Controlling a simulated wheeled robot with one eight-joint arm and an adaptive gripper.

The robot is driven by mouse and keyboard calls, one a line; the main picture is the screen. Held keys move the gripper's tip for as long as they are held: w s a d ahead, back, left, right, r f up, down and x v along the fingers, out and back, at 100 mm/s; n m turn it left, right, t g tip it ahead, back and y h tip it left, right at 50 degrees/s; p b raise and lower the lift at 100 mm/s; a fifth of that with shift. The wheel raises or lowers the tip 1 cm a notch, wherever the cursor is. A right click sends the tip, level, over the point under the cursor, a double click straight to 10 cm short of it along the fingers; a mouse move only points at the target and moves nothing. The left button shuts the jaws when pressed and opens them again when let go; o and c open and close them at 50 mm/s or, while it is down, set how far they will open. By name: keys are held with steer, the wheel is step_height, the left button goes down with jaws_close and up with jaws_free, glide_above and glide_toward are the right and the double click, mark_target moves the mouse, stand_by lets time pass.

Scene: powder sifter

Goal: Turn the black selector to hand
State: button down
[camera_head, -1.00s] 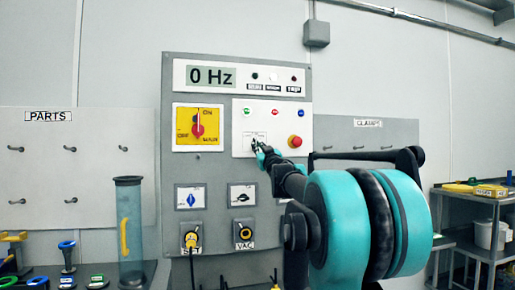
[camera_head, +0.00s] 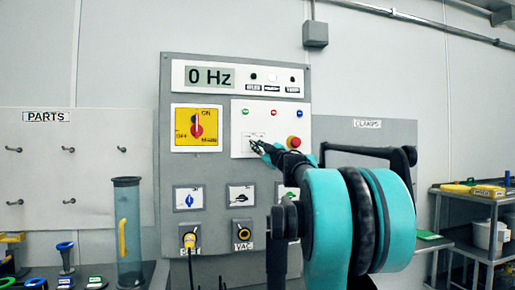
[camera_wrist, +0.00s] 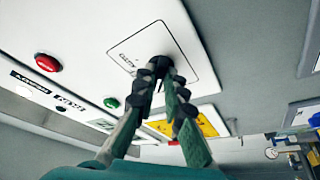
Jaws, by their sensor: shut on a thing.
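The black selector (camera_wrist: 153,63) sits on a white square plate with small lettering, in the wrist view. In the head view its plate (camera_head: 254,135) is on the panel's white section, left of the red button. The selector is mostly hidden behind the fingers there. My gripper (camera_wrist: 161,72) has its two dark, ridged fingertips shut on the selector's knob. In the head view my gripper (camera_head: 254,147) reaches the plate from the right. The knob's pointer direction is hidden by the fingers, so I cannot tell its position.
The red button (camera_head: 294,142) is close beside my wrist. The yellow main switch (camera_head: 184,142) is left of the selector. The display (camera_head: 211,77) reads 0 Hz. A clear cylinder (camera_head: 131,252) stands below left. Small knobs and cables are on the lower panel.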

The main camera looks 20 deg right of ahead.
stand_by(0.3)
steer(key=c, duration=1.6)
jaws_free()
steer(key=v, duration=1.2)
steer(key=shift+f, duration=0.1)
